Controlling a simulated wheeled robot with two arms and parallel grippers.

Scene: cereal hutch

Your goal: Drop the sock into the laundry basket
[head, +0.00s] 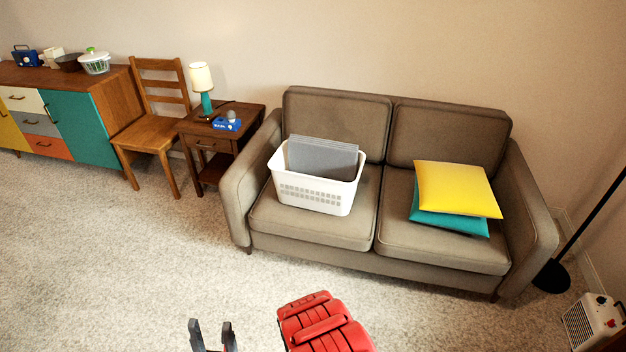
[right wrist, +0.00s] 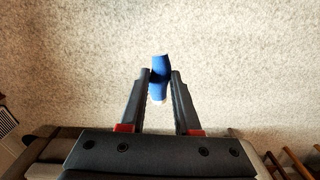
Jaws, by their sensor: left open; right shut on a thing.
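The white laundry basket (head: 318,194) stands upright on the left seat of the sofa in the head view. Grey flat, folded-looking items (head: 322,158) stick up out of it. In the right wrist view my right gripper (right wrist: 160,76) is shut on the blue sock (right wrist: 159,66). The sock stands out beyond the fingertips, with a pale part low between the fingers, and carpet shows behind it. My left gripper (head: 213,330) is open and empty at the bottom of the head view, over the carpet and well short of the sofa. The right gripper does not clearly show in the head view.
The brown sofa (head: 312,240) has yellow (head: 455,188) and teal (head: 450,223) cushions on its right seat. A side table (head: 222,145) with a lamp (head: 203,85), a wooden chair (head: 155,130) and a cabinet (head: 85,125) stand left. A heater (head: 592,322) is at right. Carpet before the sofa is clear.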

